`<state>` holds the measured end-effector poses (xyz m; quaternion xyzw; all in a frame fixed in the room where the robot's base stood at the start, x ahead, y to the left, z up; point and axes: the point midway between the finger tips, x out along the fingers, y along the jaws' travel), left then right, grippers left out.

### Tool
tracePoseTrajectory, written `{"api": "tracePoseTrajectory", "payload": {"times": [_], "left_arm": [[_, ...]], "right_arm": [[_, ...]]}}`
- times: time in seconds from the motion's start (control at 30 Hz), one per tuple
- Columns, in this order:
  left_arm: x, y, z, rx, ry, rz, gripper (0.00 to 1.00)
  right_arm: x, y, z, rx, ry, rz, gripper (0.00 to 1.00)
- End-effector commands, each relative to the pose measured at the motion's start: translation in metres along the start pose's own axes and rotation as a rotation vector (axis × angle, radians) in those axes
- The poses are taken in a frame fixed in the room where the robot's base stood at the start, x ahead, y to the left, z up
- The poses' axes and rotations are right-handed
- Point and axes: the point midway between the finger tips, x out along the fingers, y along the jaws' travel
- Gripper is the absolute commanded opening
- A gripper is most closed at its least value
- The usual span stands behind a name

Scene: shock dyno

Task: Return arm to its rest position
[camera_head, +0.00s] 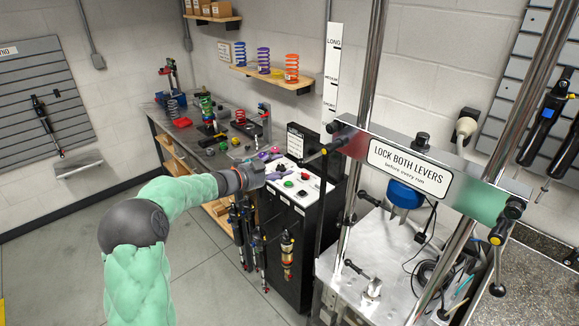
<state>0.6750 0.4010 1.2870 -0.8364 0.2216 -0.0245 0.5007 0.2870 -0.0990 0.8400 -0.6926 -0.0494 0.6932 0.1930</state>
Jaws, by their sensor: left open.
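My left arm (165,205), in a green padded sleeve, reaches in from the lower left. My left gripper (270,163) is open, with nothing seen held in it. It is over the left side of the black control cabinet's top, near the control panel (300,182). The panel has a red button (304,176) and a green button (288,184). I cannot tell whether the fingers touch anything. My right gripper is not in view.
The dyno frame, with steel posts and a crossbar sign (407,172) reading "LOCK BOTH LEVERS", stands right of the cabinet (288,225). A workbench (165,122) with springs and tools is behind the gripper. Shocks (287,255) hang by the cabinet. Floor (50,240) at left is clear.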

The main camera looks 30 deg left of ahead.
Motion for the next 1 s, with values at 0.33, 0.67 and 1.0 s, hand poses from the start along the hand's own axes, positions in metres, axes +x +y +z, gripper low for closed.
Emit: {"api": "tracePoseTrajectory", "payload": {"times": [0.33,0.67,1.0], "left_arm": [[-0.016,0.0,-0.001,0.0,0.001,0.0,0.58],[-0.016,0.0,-0.001,0.0,0.001,0.0,0.58],[0.024,0.085,0.011,-0.266,-0.027,0.017,0.58]], "right_arm": [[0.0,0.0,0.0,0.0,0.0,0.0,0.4],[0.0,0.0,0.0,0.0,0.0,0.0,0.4],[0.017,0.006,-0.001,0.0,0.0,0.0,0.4]]}}
